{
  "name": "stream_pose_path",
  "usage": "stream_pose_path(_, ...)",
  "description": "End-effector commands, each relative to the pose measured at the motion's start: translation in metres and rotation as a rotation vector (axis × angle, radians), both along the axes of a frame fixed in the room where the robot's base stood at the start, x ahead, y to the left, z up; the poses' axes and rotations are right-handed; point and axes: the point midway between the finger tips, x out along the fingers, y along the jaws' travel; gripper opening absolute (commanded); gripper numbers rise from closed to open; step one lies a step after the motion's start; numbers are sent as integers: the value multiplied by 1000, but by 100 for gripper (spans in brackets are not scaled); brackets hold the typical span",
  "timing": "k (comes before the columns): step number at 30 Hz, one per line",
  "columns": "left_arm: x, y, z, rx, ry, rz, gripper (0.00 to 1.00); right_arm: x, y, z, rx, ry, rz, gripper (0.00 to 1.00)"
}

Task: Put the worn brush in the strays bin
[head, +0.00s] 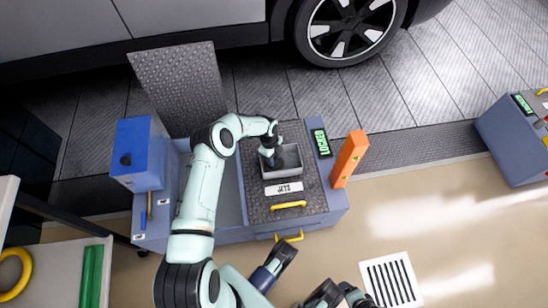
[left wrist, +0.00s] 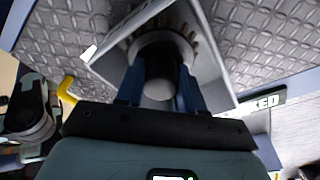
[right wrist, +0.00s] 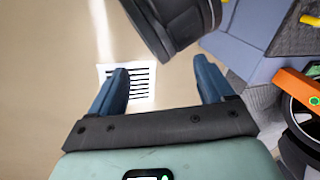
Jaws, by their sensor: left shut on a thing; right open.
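My left gripper (head: 271,158) reaches down into a small open grey bin (head: 292,172) on the cart's tread-plate top. In the left wrist view the gripper (left wrist: 160,88) is shut on a dark round-handled brush (left wrist: 158,76) with a ring of tan bristles. The brush is inside the bin's walls or just above its floor; I cannot tell if it touches. No strays label is readable. My right gripper (right wrist: 160,88) is open and empty above the floor.
The cart has a blue box (head: 138,150) at left, an orange post (head: 349,158) at right, a green-lit display (head: 319,143) and yellow handles (head: 289,205). A car stands behind.

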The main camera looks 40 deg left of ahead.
Motion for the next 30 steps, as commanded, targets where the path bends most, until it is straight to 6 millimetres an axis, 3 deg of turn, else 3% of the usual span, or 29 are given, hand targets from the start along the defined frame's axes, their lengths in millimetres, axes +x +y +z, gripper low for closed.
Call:
stream_pose_path(10, 0, 0, -1, 0, -1, 0, 18, 4, -2, -3, -5, -9, -4, 81)
stream_pose_path(11, 0, 0, -1, 0, -1, 0, 44, 4, -2, -3, -5, -10, -4, 81)
stream_pose_path(12, 0, 0, -1, 0, -1, 0, 57, 4, -2, -2, -5, -10, -4, 81)
stream_pose_path(13, 0, 0, -1, 0, -1, 0, 63, 4, -2, -2, -5, -10, -4, 81)
stream_pose_path(24, 0, 0, 3, 0, -1, 0, 63, 0, 0, 2, -1, -2, -1, 81)
stream_pose_path(30, 1, 6, 37, 4, -5, 0, 63, -10, 5, 10, 13, 27, 12, 81)
